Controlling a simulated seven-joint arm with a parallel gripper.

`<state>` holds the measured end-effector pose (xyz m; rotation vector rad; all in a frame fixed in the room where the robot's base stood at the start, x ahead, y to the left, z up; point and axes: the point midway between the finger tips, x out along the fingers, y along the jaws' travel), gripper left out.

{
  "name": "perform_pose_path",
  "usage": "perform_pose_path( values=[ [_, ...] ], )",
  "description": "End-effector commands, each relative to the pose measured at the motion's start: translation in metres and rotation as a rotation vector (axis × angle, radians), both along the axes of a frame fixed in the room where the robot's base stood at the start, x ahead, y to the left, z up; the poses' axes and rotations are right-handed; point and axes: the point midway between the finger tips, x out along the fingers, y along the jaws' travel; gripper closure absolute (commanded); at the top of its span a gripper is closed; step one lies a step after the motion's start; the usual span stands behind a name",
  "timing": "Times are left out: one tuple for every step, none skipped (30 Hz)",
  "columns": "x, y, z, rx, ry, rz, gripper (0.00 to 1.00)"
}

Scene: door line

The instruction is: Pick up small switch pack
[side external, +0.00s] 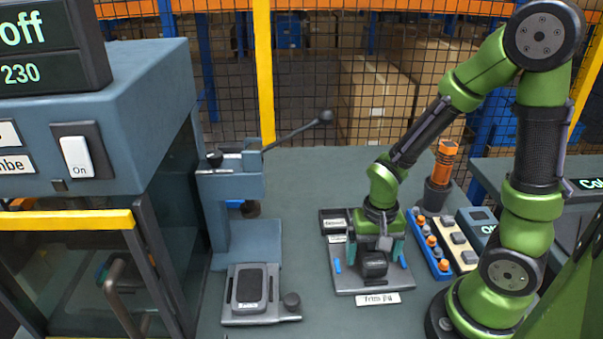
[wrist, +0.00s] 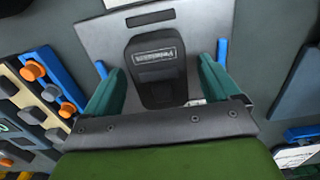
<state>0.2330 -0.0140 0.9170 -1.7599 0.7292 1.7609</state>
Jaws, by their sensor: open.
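A small dark pack (wrist: 155,68) with a printed label lies on the grey jig plate (wrist: 98,38) in the wrist view; the label is too blurred to read surely. In the side view the dark pack (side external: 373,267) sits on the plate marked "Trim jig" (side external: 378,299). My gripper (side external: 391,245) is above the plate, pointing down. In the wrist view its two teal fingers (wrist: 158,80) are open, one on each side of the pack, with gaps visible. Whether the fingertips are down at the pack's height I cannot tell.
Blue pegs (wrist: 221,50) stand on the plate beside the fingers. A blue rack with orange knobs (side external: 432,246) is at the right. A lever press (side external: 235,220) with another dark pad (side external: 250,286) stands left. Bare bench (side external: 305,230) lies between.

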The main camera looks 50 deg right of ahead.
Motion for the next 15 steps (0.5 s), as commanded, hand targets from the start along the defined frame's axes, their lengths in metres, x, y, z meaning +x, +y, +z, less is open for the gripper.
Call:
perform_pose_path(
  values=[
    [-0.0006, 0.0000, -0.0030, 0.001, 0.002, -0.002, 0.11],
    [-0.0003, 0.0000, -0.0039, 0.001, 0.001, -0.002, 0.11],
    [-0.0001, 0.0001, -0.0045, 0.001, -0.001, -0.001, 0.11],
    [0.0000, 0.0000, -0.0046, 0.001, -0.001, -0.001, 0.11],
    [0.0001, 0.0001, -0.0046, 0.000, -0.001, -0.001, 0.11],
    [0.0001, 0.0000, -0.0044, 0.000, -0.001, -0.001, 0.11],
    [0.0001, 0.0000, -0.0043, 0.000, -0.001, -0.001, 0.11],
    [0.0001, 0.0000, -0.0043, 0.000, -0.001, -0.001, 0.11],
    [0.0001, 0.0000, -0.0042, 0.000, -0.001, -0.001, 0.12],
    [0.0001, 0.0000, -0.0042, 0.000, -0.001, -0.001, 0.17],
    [0.0001, 0.0000, -0.0042, 0.000, -0.001, -0.001, 0.21],
    [0.0001, 0.0000, -0.0041, 0.000, -0.001, -0.001, 0.28],
    [0.0001, 0.0000, -0.0041, 0.000, -0.001, -0.001, 0.32],
    [0.0001, 0.0000, -0.0041, 0.000, -0.001, -0.001, 0.37],
    [0.0001, 0.0000, -0.0041, 0.000, -0.001, -0.001, 0.43]
  ],
)
